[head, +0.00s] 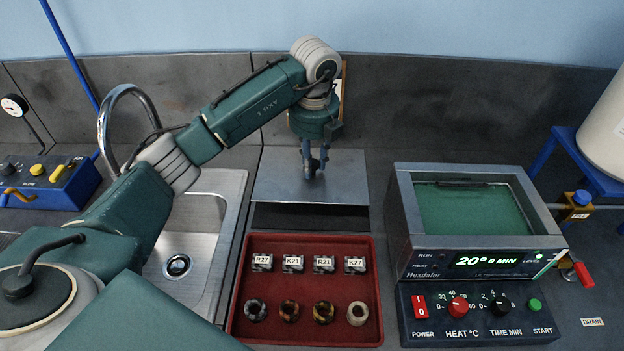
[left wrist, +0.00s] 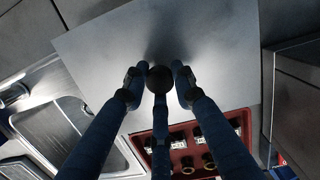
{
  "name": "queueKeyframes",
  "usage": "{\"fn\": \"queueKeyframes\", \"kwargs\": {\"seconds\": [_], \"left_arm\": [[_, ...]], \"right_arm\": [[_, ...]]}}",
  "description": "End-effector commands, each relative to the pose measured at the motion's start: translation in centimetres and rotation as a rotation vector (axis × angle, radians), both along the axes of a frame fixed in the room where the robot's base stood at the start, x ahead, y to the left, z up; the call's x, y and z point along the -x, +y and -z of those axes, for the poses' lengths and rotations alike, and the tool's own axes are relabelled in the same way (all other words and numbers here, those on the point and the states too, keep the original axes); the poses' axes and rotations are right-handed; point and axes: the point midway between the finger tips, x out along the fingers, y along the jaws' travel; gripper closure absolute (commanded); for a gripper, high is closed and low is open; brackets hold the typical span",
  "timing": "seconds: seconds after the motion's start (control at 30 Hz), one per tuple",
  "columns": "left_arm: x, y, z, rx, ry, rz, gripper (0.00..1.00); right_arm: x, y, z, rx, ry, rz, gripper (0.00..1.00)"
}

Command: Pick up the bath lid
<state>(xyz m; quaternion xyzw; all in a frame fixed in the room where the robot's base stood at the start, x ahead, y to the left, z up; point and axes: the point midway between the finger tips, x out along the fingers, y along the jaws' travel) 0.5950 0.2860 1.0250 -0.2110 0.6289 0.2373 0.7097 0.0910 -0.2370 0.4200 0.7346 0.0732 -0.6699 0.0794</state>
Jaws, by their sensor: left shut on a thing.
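The bath lid (head: 343,187) is a flat grey metal plate behind the red tray, level as far as I can see. It also fills the upper middle of the left wrist view (left wrist: 100,62). My left gripper (head: 312,170) reaches down over the lid's middle. Its fingers (left wrist: 160,85) are shut around the lid's round dark knob (left wrist: 159,78). A dark strip shows below the lid's front edge; I cannot tell whether it is shadow or a surface beneath. The bath (head: 402,215) stands to the right, open on top, with green liquid (head: 470,210) inside.
The red tray (head: 340,258) in front holds labelled blocks and several ring-shaped pieces. A steel sink (head: 232,185) with a curved tap (head: 103,130) lies left. The bath's control panel (head: 478,325) faces front. A blue stand (head: 570,140) with a white vessel is far right.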

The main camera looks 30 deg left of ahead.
Motion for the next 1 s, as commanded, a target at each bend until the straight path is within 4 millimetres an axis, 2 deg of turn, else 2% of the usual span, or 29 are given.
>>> {"fn": "queueKeyframes", "kwargs": {"seconds": [0.17,0.23,0.4,0.63,1.0], "left_arm": [[-0.2,0.0,-4.5,0.0,-0.009,0.0,1.0],[-0.2,0.1,-6.6,-0.002,-0.008,-0.001,1.0],[-0.1,0.1,-9.7,-0.002,-0.006,-0.001,1.0],[-0.1,0.0,-12.3,-0.002,-0.004,-0.001,1.0],[0.0,0.0,-14.3,0.0,-0.001,-0.001,1.0]], "right_arm": [[0.0,0.0,1.5,0.0,0.0,0.0,1.0],[0.0,0.1,1.1,-0.001,0.0,0.0,1.0],[0.0,0.1,0.9,-0.001,0.0,0.0,1.0],[0.0,0.3,0.8,-0.004,0.001,0.001,1.0],[0.0,0.4,-0.3,-0.004,0.001,0.002,1.0]]}}
